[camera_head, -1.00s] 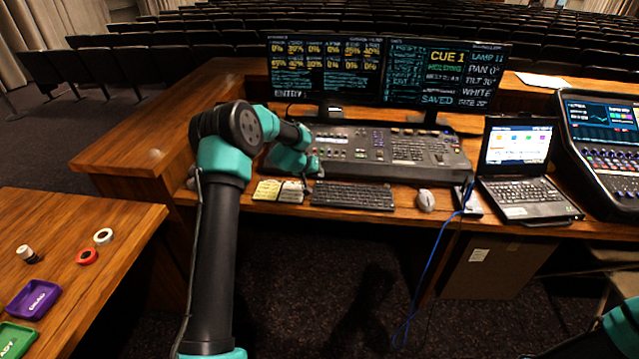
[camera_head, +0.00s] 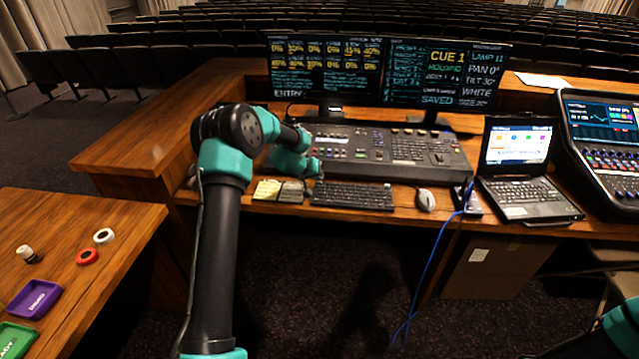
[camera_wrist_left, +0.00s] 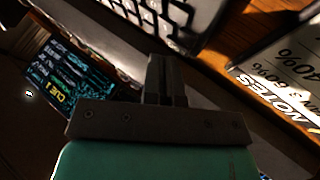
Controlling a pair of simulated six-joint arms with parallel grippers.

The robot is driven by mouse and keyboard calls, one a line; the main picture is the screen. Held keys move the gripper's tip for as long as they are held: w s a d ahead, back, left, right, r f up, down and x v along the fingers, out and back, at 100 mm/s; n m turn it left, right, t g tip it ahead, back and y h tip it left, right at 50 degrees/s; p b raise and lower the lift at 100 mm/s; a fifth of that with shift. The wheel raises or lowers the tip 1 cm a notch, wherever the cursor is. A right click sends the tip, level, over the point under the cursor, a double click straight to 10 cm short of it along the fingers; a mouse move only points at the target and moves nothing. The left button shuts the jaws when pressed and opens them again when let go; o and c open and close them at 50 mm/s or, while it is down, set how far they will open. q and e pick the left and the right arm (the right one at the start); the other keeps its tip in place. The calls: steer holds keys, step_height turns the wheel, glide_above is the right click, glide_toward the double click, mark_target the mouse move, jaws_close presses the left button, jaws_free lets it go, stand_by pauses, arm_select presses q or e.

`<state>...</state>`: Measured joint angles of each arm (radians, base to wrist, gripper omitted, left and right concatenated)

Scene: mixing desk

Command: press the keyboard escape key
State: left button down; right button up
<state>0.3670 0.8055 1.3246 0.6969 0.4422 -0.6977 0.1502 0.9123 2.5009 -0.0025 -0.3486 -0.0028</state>
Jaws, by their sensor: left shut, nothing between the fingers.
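The black keyboard (camera_head: 352,196) lies near the front edge of the desk. Its top left corner, where the escape key would sit, is next to my left gripper (camera_head: 316,168); single keys are too small to read. My left gripper is shut and empty, pointing down by that corner. In the left wrist view, the shut fingers (camera_wrist_left: 166,68) are near the edge of the keyboard (camera_wrist_left: 168,14), whose keys are only partly in frame. I cannot tell whether the fingertips touch a key. My right gripper is out of view; only part of that arm shows at lower right.
A lighting console (camera_head: 400,150) stands right behind the keyboard, with two monitors (camera_head: 325,68) beyond it. Notes (camera_head: 280,190) lie left of the keyboard. A mouse (camera_head: 426,200) and a laptop (camera_head: 525,190) are to the right. A blue cable (camera_head: 430,270) hangs off the front.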

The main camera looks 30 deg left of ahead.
arm_select(q)
steer(key=shift+f, duration=0.25)
stand_by(0.6)
steer(key=shift+r, duration=0.75)
steer(key=shift+r, duration=0.1)
steer(key=shift+r, duration=2.4)
